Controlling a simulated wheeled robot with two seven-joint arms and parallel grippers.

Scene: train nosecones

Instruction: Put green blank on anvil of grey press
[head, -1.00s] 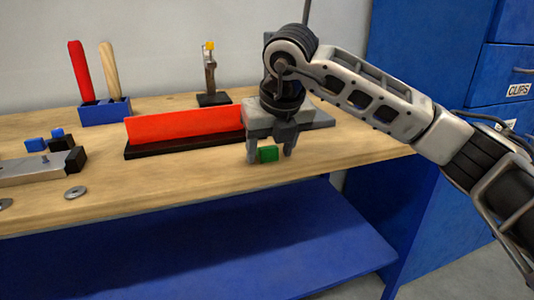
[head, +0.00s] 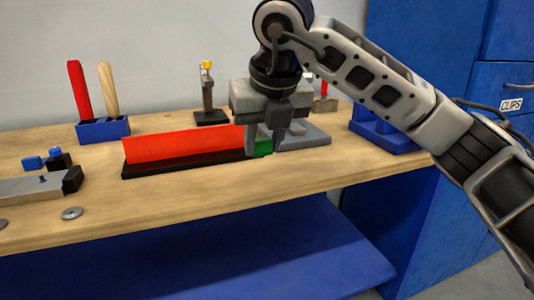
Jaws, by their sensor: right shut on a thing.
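My right gripper (head: 265,150) is shut on the green blank (head: 264,147), which shows as a small green piece between and beside the fingers. The gripper points down, just past the right end of the red guard strip and at the front left of the grey press. The grey press's flat base (head: 308,136) shows to the right of the fingers. The press's upper part and anvil are hidden behind my gripper and arm. I cannot tell whether the blank touches anything below it. My left gripper is not in view.
The red strip on its black base (head: 180,147) stands close left of the gripper. A blue holder (head: 385,132) stands right of the press. A blue tool block (head: 104,130), a small black-based stand (head: 211,117) and a grey vice-like fixture (head: 35,185) are farther left.

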